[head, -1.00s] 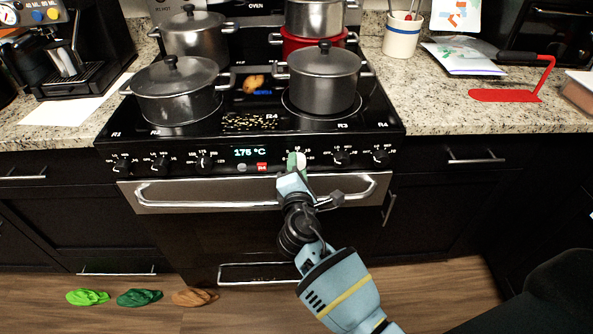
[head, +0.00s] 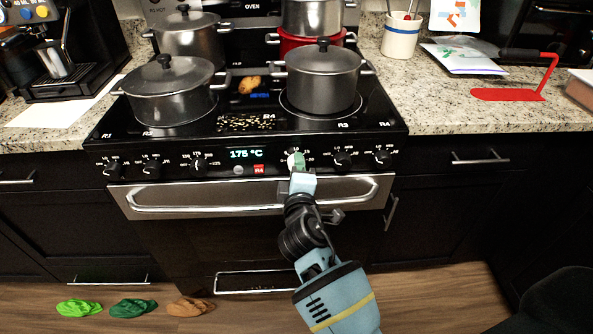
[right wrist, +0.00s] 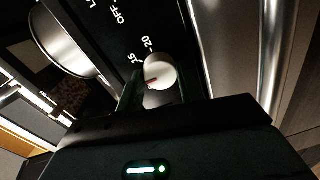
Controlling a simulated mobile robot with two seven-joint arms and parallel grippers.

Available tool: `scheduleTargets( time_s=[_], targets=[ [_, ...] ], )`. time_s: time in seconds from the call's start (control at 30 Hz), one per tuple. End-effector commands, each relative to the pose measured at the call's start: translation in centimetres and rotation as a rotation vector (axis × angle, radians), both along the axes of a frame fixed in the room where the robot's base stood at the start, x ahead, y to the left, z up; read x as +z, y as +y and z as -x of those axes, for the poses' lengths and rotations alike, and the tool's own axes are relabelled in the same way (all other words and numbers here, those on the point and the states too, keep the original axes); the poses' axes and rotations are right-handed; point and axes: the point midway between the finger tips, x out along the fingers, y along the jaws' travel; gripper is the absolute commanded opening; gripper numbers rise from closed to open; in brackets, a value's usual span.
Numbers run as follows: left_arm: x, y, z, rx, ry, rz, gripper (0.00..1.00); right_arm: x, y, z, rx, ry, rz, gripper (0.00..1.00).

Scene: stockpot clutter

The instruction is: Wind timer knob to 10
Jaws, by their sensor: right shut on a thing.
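The timer knob (right wrist: 160,73) is a pale round knob with a red mark, on the stove's black control panel. In the right wrist view the printed numbers 15 and 20 stand beside it, and the red mark points toward the lower left. My right gripper (head: 297,161) reaches up to the panel from below and is shut on the knob. Its fingers and the knob overlap in the head view, so the mark cannot be read there. My left gripper is out of view.
A steel oven handle (head: 160,203) runs just below the panel. Dark knobs (head: 344,158) sit to the right of the timer. Lidded pots (head: 170,92) stand on the cooktop. The display (head: 245,154) reads 175 °C.

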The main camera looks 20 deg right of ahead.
Motion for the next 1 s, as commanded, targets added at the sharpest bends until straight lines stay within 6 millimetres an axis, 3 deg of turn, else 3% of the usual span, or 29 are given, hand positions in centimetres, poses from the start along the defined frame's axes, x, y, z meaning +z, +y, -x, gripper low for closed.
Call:
scheduleTargets(
  time_s=[0.47, 0.5, 0.63, 1.0],
  targets=[
    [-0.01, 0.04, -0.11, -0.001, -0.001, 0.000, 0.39, -0.03, 0.03, 0.01, 0.000, -0.003, -0.013, 0.14],
    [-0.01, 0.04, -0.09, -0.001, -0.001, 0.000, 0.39, -0.03, 0.03, 0.01, 0.000, -0.003, -0.013, 0.40],
    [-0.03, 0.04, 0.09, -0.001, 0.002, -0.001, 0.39, -0.03, 0.03, 0.01, 0.000, -0.003, -0.013, 0.57],
    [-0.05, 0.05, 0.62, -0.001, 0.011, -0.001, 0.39, 0.00, 0.00, 0.00, 0.000, -0.003, -0.012, 0.58]
  ],
)
